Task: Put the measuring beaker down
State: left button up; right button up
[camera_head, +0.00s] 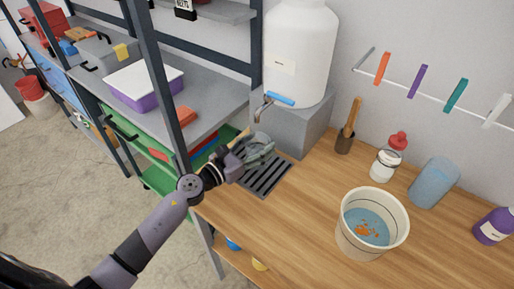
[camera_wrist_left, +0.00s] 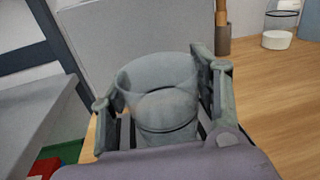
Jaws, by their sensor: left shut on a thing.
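The measuring beaker (camera_wrist_left: 158,92) is a clear, greyish vessel with a round rim, held upright between the fingers of my left gripper (camera_wrist_left: 160,100). In the head view my left gripper (camera_head: 254,150) is shut on it at the left end of the wooden counter, by the dark drain grate (camera_head: 266,178) and below the tap of the white tank. The beaker is hard to make out there, mostly hidden by the fingers. I cannot tell whether its base touches the grate. My right gripper is not in view.
A white tank (camera_head: 300,50) with a blue-handled tap (camera_head: 278,99) stands on a grey block (camera_head: 296,122). A bucket (camera_head: 368,225) of water with orange bits, a bottle with a red cap (camera_head: 388,160) and a blue cylinder (camera_head: 433,182) stand to the right. The counter between grate and bucket is clear.

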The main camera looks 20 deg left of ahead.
pick_arm(q)
jog(key=shift+f, duration=0.15)
jog(key=o, duration=0.9)
jog(key=shift+r, duration=0.3)
jog(key=b+v, duration=0.1)
jog(key=v, duration=0.2)
jog(key=b+v, duration=0.1)
jog(key=v, duration=0.3)
jog(key=b+v, duration=0.1)
jog(key=v, duration=0.3)
jog(key=shift+f, duration=0.3)
jog(key=shift+s+a+r+b, duration=0.25)
jog(key=shift+s+b, duration=0.1)
jog(key=shift+s, duration=0.15)
